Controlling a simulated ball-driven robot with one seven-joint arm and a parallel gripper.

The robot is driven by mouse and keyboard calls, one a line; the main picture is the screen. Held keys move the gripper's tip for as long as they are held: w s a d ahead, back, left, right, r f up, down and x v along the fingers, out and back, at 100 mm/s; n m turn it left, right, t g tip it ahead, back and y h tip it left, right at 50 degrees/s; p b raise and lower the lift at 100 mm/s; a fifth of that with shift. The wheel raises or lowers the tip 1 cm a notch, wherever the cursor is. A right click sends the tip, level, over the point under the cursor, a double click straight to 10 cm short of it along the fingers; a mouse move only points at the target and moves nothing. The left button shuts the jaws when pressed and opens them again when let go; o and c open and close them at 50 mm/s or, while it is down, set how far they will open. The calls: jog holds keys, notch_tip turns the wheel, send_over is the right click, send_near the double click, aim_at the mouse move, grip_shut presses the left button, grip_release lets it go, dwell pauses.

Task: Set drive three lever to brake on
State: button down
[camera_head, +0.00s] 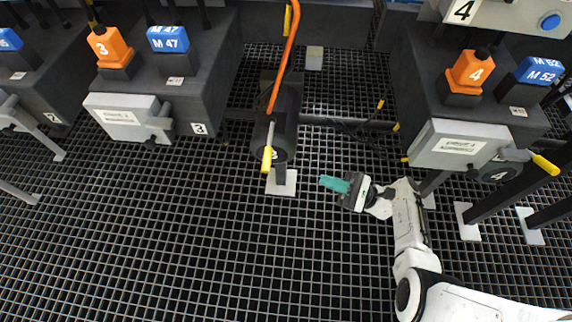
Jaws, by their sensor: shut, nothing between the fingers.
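A lever with a yellow grip (267,159) hangs almost straight down in front of a dark drum-shaped motor (286,105) at the centre. A round plate behind the grip seems to carry a 3, partly covered. The dark drive housing marked 3 (199,128) stands to the left of it. My gripper (326,182), with teal fingers, is shut and empty. It points left, to the right of the lever and slightly lower in the picture, apart from it.
An orange tube (284,62) runs up from the motor. Drive housing 4 (415,80) stands at right, with its own yellow-gripped lever (545,165) sticking out to the right. A pale foot plate (281,183) lies below the motor. The grating floor (200,240) in front is clear.

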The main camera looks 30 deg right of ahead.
jog(key=n, duration=0.5)
jog(key=n+g, duration=0.1)
jog(key=n, duration=0.4)
jog(key=n+b, duration=0.1)
jog(key=n, duration=0.4)
jog(key=shift+w+d+f+g+y, duration=0.2)
jog(key=shift+w+f+g+y, duration=0.1)
jog(key=shift+f+y, duration=0.1)
jog(key=p, duration=0.1)
send_near(269, 146)
jog(key=a+r, duration=0.1)
jog(key=a, duration=0.5)
jog(key=shift+r, duration=0.4)
jog(key=shift+a+r+p, duration=0.1)
jog(key=shift+p, duration=0.3)
